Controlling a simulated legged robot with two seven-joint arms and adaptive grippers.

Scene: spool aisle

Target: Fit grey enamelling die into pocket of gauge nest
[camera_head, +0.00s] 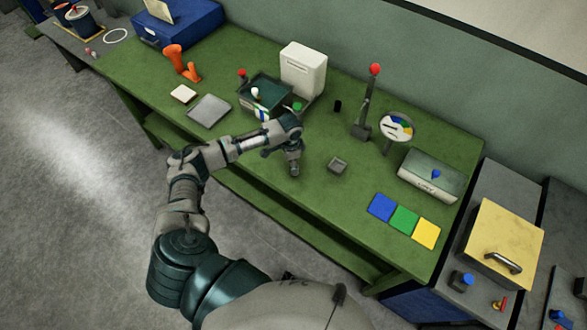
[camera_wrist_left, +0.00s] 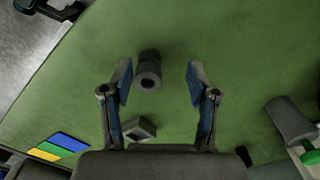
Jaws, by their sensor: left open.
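The grey enamelling die (camera_wrist_left: 149,70) is a dark grey round piece with a hole in its end face. In the left wrist view it is on the green bench top, between my open fingers, nearer the left finger, with visible gaps on both sides. My left gripper (camera_head: 294,170) is open and points down over the bench; it also shows in the left wrist view (camera_wrist_left: 158,82). In the head view I cannot make out the die at the gripper. The gauge nest (camera_head: 338,165) is a small grey square block with a pocket; it also shows in the left wrist view (camera_wrist_left: 139,130). My right gripper is out of view.
Blue, green and yellow tiles (camera_head: 404,219) lie right of the nest. A lever with a red knob (camera_head: 367,100), a round dial (camera_head: 396,127) and a grey box (camera_head: 431,175) stand behind. A dark green tray (camera_head: 265,91) is left. The bench around the nest is clear.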

